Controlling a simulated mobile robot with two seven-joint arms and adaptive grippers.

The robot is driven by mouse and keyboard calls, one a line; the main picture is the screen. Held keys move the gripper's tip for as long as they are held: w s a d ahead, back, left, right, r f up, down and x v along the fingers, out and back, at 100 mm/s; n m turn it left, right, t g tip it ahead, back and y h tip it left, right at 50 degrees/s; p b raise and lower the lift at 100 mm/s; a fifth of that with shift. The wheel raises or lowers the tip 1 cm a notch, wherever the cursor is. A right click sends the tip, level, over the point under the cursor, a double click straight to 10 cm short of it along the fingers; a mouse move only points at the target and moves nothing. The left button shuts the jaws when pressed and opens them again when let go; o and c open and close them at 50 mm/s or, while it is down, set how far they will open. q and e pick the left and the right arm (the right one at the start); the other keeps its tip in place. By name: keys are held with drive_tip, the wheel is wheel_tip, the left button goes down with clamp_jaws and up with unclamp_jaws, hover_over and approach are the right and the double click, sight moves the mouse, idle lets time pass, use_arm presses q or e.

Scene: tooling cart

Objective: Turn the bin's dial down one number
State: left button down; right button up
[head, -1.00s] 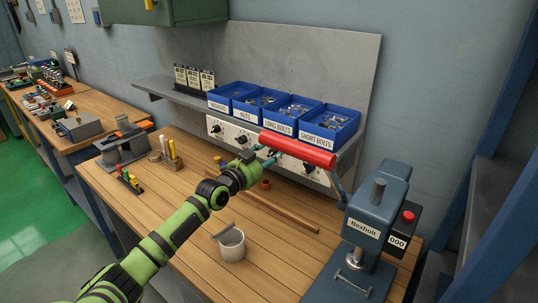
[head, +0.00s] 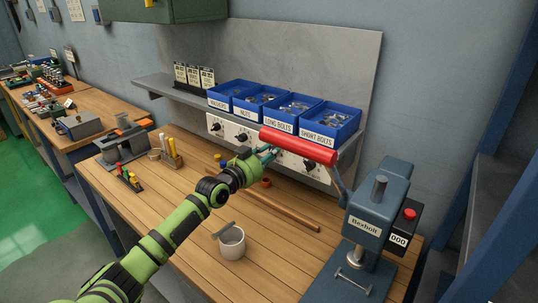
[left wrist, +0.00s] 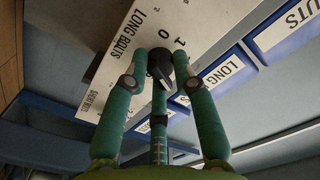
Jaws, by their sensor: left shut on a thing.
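My left gripper (head: 268,153) reaches the white dial panel (head: 227,130) under the shelf. In the left wrist view its teal fingers (left wrist: 160,62) are shut on a black dial (left wrist: 161,70) beside the label "LONG BOLTS" (left wrist: 133,25). The numbers 0 and 1 show on the panel near the dial; I cannot clearly tell which one it points at. In the head view this dial is hidden by the gripper and the red handle. The long bolts bin (head: 280,121) is blue and stands on the shelf above. My right gripper is out of view.
A red handle bar (head: 298,147) of the blue press (head: 375,210) extends close to the gripper's right. Blue bins for washers (head: 219,105), nuts (head: 244,113) and short bolts (head: 317,136) share the shelf. A white cup (head: 232,247) stands below the arm.

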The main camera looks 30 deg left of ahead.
use_arm(q)
drive_tip(key=n, duration=0.2)
drive_tip(key=r+n, duration=0.1)
drive_tip(key=n, duration=0.1)
drive_tip(key=shift+a+n, duration=0.1)
drive_tip(key=shift+n, duration=0.3)
idle(0.4)
drive_tip(key=c, duration=1)
unclamp_jaws()
drive_tip(key=shift+f, duration=0.15)
drive_tip(key=s, duration=0.8)
drive_tip(key=s+a, duration=0.1)
drive_tip(key=s, duration=0.3)
drive_tip(key=shift+f, duration=0.1)
